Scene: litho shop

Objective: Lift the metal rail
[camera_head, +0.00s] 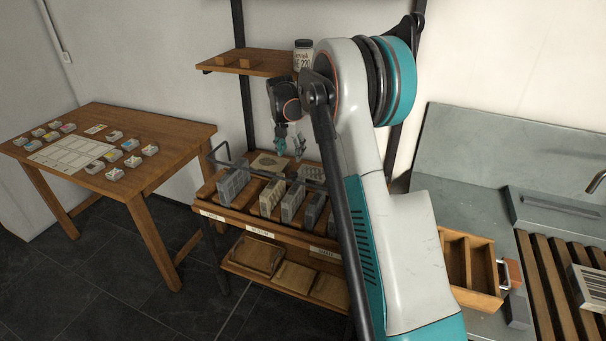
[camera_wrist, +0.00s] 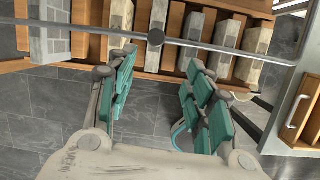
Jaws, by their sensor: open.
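The metal rail is a thin grey bar that runs across the row of blocks on the shelf rack. In the head view a bent bar end (camera_head: 228,162) shows at the rack's left side. My gripper (camera_head: 290,148) is above the rack, fingers pointing down. In the wrist view my gripper (camera_wrist: 160,60) is open and empty, its teal-padded fingers spread either side of the knob's line. I cannot tell the exact gap to the rail.
Several grey blocks (camera_head: 231,185) stand in wooden slots below the rail. An upper shelf (camera_head: 255,63) holds a labelled jar (camera_head: 303,54). A wooden table (camera_head: 165,133) with small trays is left. A wooden divided box (camera_head: 470,298) and a slatted rack (camera_head: 546,277) are right.

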